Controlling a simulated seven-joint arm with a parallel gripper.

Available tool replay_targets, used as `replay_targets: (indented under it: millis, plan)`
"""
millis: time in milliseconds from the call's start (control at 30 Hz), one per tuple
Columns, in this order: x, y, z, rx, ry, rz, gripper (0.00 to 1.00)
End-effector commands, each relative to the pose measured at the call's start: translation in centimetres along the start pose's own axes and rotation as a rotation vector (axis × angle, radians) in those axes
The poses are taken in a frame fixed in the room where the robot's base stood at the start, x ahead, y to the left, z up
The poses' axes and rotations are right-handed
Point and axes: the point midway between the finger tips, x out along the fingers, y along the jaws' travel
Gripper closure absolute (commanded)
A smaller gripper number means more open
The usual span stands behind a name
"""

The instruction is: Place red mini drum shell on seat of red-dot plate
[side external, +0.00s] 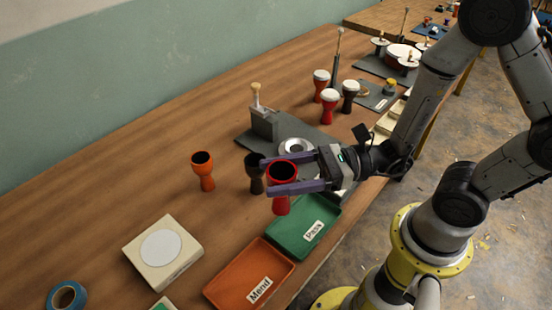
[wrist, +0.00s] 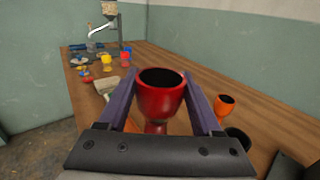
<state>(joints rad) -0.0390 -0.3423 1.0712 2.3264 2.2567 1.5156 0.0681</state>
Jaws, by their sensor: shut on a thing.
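The red mini drum shell (side external: 281,204) is goblet-shaped, upright, with a dark open top. My gripper (side external: 283,173) is shut on it, one purple finger on each side of its bowl. In the wrist view the red shell (wrist: 160,100) sits between the two fingers (wrist: 160,104), its rim facing up. In the side view it hangs beside the green tray; whether its foot touches anything I cannot tell. A dark grey plate (side external: 300,130) with a round metal ring (side external: 296,147) lies behind my gripper. I see no red dot on it, so I cannot tell which plate is the red-dot plate.
An orange shell (side external: 204,172) and a dark brown shell (side external: 254,172) stand close by, the brown one right behind my finger. The green Pass tray (side external: 300,247) and orange Mend tray (side external: 232,283) lie in front. A white boxed pad (side external: 185,275) is at left. The left back table is clear.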

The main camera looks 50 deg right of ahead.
Motion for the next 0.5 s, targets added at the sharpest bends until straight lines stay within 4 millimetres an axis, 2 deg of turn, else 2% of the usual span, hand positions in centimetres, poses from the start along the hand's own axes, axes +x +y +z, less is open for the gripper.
replay_targets:
  millis: [167,500]
  plan:
    - [-2.0,-1.6,0.7,-0.004,-0.003,-0.052,0.90]
    - [-7.5,-7.0,2.0,-0.003,-0.002,-0.279,0.90]
